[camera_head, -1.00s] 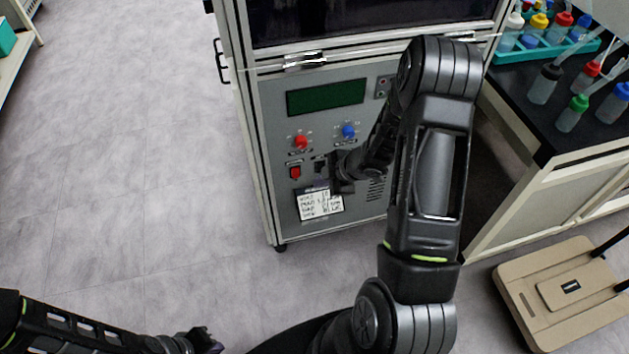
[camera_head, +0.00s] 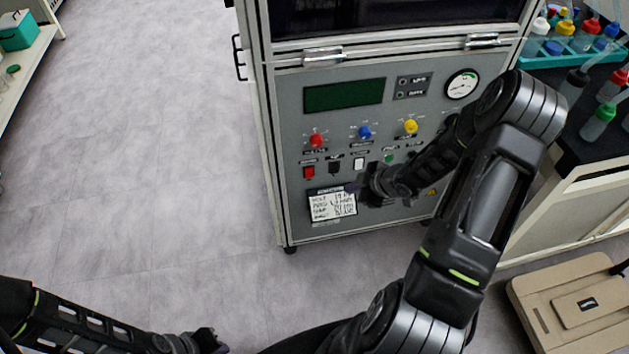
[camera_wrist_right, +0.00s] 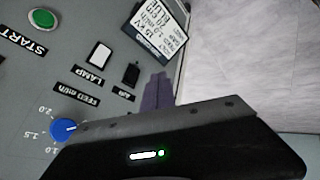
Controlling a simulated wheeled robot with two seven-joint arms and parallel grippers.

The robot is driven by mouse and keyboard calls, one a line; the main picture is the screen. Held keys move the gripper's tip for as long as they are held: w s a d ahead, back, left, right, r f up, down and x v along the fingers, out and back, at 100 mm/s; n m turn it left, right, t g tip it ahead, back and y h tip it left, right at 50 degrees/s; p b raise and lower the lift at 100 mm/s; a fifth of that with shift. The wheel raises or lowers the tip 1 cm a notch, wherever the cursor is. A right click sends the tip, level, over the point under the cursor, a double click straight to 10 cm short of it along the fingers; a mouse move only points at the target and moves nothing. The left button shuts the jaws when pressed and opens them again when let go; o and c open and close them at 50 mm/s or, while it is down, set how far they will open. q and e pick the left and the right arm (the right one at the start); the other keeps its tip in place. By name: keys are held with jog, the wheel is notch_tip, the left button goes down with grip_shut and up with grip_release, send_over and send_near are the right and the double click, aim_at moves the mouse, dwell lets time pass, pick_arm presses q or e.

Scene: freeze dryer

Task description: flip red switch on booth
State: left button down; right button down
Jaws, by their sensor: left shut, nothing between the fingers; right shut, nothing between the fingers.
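The grey booth (camera_head: 292,128) stands in front of me with a control panel on its front face. The red switch (camera_head: 309,172) is at the panel's lower left, below the red knob (camera_head: 316,140). My right gripper (camera_head: 368,190) is shut and empty in front of the panel, to the right of the red switch and apart from it. In the right wrist view its purple fingertips (camera_wrist_right: 158,92) are together near the black switch (camera_wrist_right: 131,74). The red switch does not show in that view. My left gripper (camera_head: 214,342) is shut and empty, low over the floor at the bottom left.
Beside the red switch are a black switch (camera_head: 334,167) and a white switch (camera_head: 358,164). A blue knob (camera_head: 364,132) and yellow knob (camera_head: 410,126) sit above. A label card (camera_head: 333,205) hangs below. A bottle bench stands right; the floor (camera_head: 160,170) at left is clear.

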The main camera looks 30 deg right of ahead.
aim_at(309, 173)
jog(key=w+a+r+n+g+b, duration=0.1)
jog(key=w+a+r+n, duration=0.2)
jog(key=a+r+n, duration=0.1)
jog(key=shift+a+y+b, duration=0.3)
jog(key=shift+a+y, duration=0.1)
jog(key=shift+f, duration=0.15)
jog(key=w+f+b, duration=0.4)
jog(key=w+f, duration=0.4)
jog(key=w, duration=0.1)
jog(key=shift+a+f, duration=0.2)
jog(key=shift+a, duration=0.1)
